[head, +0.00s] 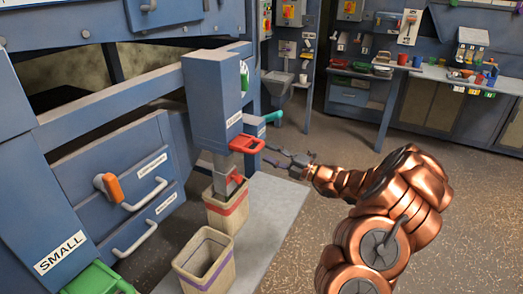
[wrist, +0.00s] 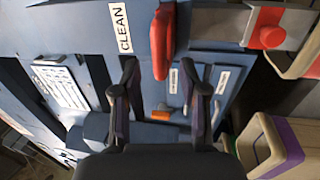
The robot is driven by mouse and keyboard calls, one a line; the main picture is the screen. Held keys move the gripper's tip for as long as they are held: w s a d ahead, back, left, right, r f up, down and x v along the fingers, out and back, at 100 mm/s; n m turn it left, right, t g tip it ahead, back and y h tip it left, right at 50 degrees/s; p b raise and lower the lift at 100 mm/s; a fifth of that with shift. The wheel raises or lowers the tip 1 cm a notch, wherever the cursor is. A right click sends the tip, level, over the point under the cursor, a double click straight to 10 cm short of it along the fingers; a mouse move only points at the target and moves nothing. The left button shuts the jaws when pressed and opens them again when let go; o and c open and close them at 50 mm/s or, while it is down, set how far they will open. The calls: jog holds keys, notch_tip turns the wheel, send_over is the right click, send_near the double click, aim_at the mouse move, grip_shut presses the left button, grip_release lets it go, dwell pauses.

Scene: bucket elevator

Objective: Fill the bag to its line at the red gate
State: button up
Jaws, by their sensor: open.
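The red gate handle (head: 246,144) sticks out from the blue spout housing (head: 213,95); it also shows in the wrist view (wrist: 160,42), beside the CLEAN label. Below it is a metal spout with a red part (head: 235,177). A beige bag with a red line (head: 228,208) stands open under this spout. Its fill level is hidden. My gripper (head: 275,157) is open and empty, just right of the red handle and apart from it. In the wrist view its two fingers (wrist: 166,78) are spread, with the handle beyond their tips.
A second beige bag with a purple line (head: 205,265) stands in front of the first. A green handle (head: 268,118) is behind the red one. Drawers with an orange knob (head: 108,186) are at left. A workbench (head: 440,75) stands at the back; the floor at right is clear.

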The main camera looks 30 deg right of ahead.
jog(key=v, duration=0.7)
dwell(7.3)
